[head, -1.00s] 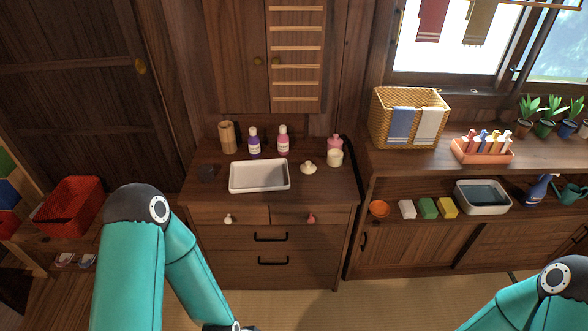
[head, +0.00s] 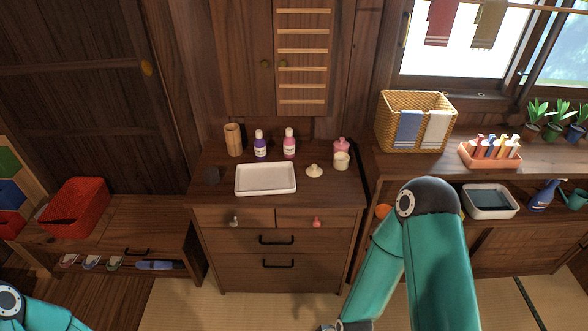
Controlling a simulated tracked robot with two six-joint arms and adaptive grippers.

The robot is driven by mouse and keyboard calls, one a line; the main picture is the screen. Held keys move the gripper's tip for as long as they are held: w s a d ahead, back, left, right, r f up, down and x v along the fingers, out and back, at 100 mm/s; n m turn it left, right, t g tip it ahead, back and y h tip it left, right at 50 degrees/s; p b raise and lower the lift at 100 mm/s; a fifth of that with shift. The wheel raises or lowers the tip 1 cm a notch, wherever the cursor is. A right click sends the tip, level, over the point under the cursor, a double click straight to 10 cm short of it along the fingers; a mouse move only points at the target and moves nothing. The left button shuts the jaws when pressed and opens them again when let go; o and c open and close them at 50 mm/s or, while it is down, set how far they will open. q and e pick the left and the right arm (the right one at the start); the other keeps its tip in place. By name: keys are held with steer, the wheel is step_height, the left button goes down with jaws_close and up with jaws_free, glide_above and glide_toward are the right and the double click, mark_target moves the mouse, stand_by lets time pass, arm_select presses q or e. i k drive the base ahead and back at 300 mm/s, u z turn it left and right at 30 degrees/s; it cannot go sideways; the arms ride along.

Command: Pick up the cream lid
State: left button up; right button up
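The cream lid (head: 314,171) is a small pale knobbed lid lying on the dresser top (head: 318,193), right of the white tray. A cream jar (head: 341,161) stands just to its right, with a pink jar (head: 341,145) behind it. My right arm reaches in at the lower right. Its gripper is at the bottom edge, in front of the dresser and well below the lid, with only a small part showing (head: 332,327). I cannot tell its finger state. My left arm shows only at the lower left corner, and its gripper is out of view.
A wicker basket (head: 384,127) stands on the counter to the right. Small knobs and black handles stick out of the drawers.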

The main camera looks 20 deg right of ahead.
mark_target(314, 171)
steer(key=u, duration=0.1)
steer(key=i, duration=1)
steer(key=z, duration=0.1)
